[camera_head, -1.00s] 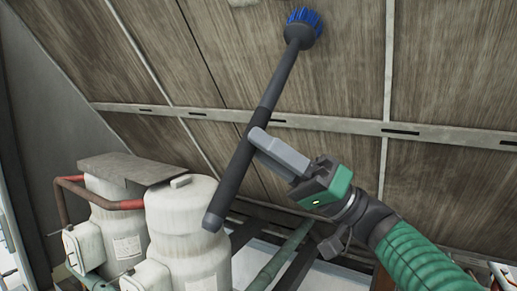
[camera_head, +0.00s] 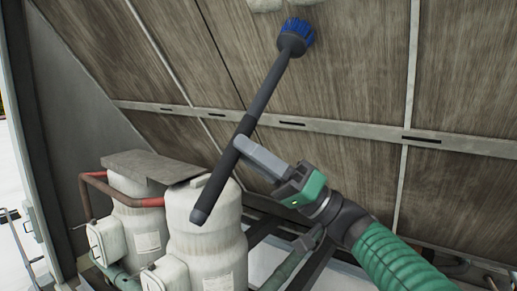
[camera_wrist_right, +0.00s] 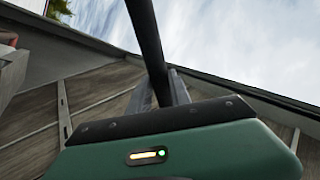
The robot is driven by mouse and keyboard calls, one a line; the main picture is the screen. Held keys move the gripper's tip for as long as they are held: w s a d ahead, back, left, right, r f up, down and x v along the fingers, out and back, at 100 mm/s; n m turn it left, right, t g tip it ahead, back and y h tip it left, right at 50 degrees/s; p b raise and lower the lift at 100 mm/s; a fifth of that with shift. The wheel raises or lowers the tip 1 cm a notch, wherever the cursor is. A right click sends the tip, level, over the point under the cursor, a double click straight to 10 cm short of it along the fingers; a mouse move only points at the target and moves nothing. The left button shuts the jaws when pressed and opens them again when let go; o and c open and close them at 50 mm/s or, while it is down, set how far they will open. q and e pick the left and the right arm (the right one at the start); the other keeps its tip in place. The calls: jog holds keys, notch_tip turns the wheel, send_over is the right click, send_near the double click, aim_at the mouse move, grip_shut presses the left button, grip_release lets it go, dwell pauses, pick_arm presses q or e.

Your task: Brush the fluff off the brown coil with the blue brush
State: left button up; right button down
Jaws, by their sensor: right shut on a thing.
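The brown coil (camera_head: 345,95) is the large slanted panel with fine vertical grain that fills the upper part of the head view. Pale fluff (camera_head: 265,4) shows at the top edge of the picture, partly cut off. The blue brush (camera_head: 297,36) has a long dark handle and a round head with blue bristles, tilted up to the right, just below and right of the fluff. My right gripper (camera_head: 243,148) is shut on the handle around its middle. In the right wrist view the dark handle (camera_wrist_right: 147,35) runs up between the fingers (camera_wrist_right: 160,92). My left gripper is not in view.
Two white tanks (camera_head: 205,235) with red and brown pipes stand at the lower left, a flat grey plate (camera_head: 150,167) over them. A slotted metal rail (camera_head: 340,128) crosses the coil, with thin upright strips. A grey side wall (camera_head: 75,120) closes the left.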

jog(key=shift+w+a+r+p, duration=0.1)
jog(key=shift+w+a+p, duration=0.5)
jog(key=shift+a, duration=0.2)
jog(key=shift+w+a, duration=0.2)
jog(key=shift+a, duration=0.1)
jog(key=shift+w+a+p, duration=0.35)
jog(key=shift+a+p, duration=0.15)
jog(key=shift+p, duration=0.05)
jog(key=w+a+p, duration=0.2)
jog(key=w+a, duration=0.2)
jog(key=a, duration=0.1)
jog(key=shift+s+a, duration=0.1)
